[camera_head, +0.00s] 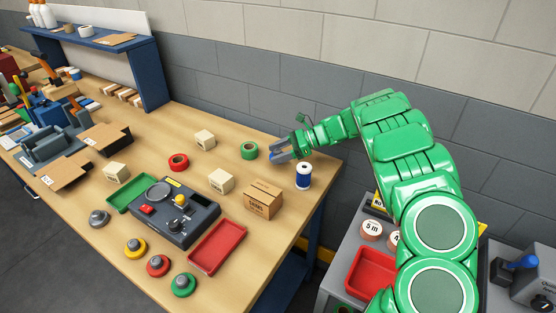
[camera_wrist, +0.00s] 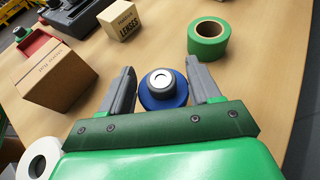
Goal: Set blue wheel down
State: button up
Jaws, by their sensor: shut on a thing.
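The blue wheel (camera_wrist: 163,95), with a pale grey hub on top, sits between the two grey fingers of my gripper (camera_wrist: 160,90) in the wrist view. My gripper is shut on it, and the hub faces up toward the camera. In the head view my gripper (camera_head: 281,154) is at the far right part of the wooden table (camera_head: 225,275), near the wall. The wheel is mostly hidden there by the fingers. I cannot tell whether the wheel touches the tabletop.
A green tape roll (camera_head: 249,150) lies left of my gripper, and a blue-and-white roll (camera_head: 303,176) stands just in front. A cardboard box (camera_head: 263,199) and a small cream box (camera_head: 221,181) are nearer the camera. Yellow (camera_head: 136,248), red (camera_head: 157,265) and green (camera_head: 183,285) wheels lie front left.

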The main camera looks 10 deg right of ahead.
jog(key=shift+w+f, duration=0.2)
jog(key=shift+f, duration=1.55)
jog(key=o, duration=1.2)
jog(key=shift+o, duration=0.2)
jog(key=shift+d+r, duration=0.1)
jog(key=shift+d+r, duration=0.1)
jog(key=shift+d, duration=0.2)
jog(key=shift+s+d+r, duration=0.15)
jog(key=shift+d+r, duration=0.75)
jog(key=shift+d, duration=0.15)
notch_tip(320, 180, up, 4)
jog(key=shift+r, duration=0.25)
jog(key=shift+a+r, duration=0.1)
jog(key=shift+r, duration=0.7)
